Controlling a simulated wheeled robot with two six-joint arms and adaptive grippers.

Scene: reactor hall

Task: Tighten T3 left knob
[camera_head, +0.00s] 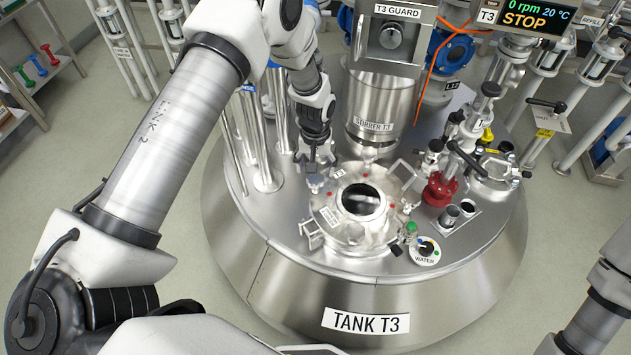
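Tank T3 (300,285) is a round steel vessel in the middle of the camera_head view. On its top is a pale round hatch (345,232) with a dark round sight glass (362,200) and red dots around it. A small metal knob-like fitting (315,186) sits at the hatch's upper left edge. My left gripper (317,168) points down right over this fitting, close to or touching it. Its fingers are small and partly hidden, so I cannot tell whether they grip it. My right gripper is out of view; only part of my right arm shows at the lower right.
The stirrer housing (380,100) stands behind the hatch, with the T3 guard box (393,35) above. Vertical pipes (262,140) rise at the left. A red valve (440,190) and a water dial (425,251) are at the right. The display (538,15) reads STOP.

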